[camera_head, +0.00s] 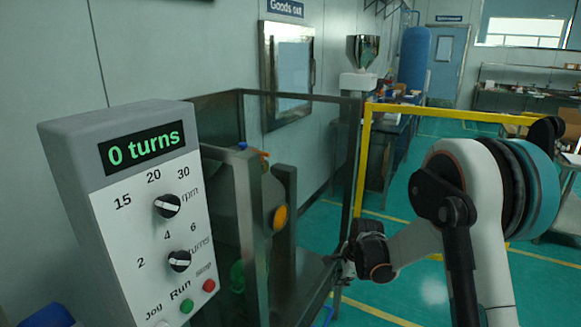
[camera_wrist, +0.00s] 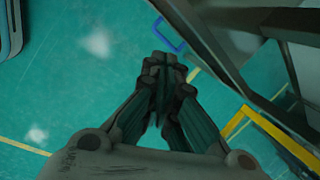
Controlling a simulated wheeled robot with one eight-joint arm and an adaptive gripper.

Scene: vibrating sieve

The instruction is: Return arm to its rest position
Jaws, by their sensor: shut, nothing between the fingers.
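My gripper (camera_wrist: 165,65) shows in the wrist view with its fingers together and nothing between them, above the green floor. In the head view my arm rises at the right and bends down toward the machine. My gripper (camera_head: 343,262) is there small and dark, at the right edge of the machine's glass guard (camera_head: 318,170), and partly hard to make out. I cannot tell whether it touches the guard.
A grey control box (camera_head: 140,215) at the left reads "0 turns", with two knobs and several buttons. A yellow frame (camera_head: 363,160) stands behind the guard. A blue object (camera_wrist: 168,35) lies below in the wrist view. Open green floor (camera_head: 425,290) lies to the right.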

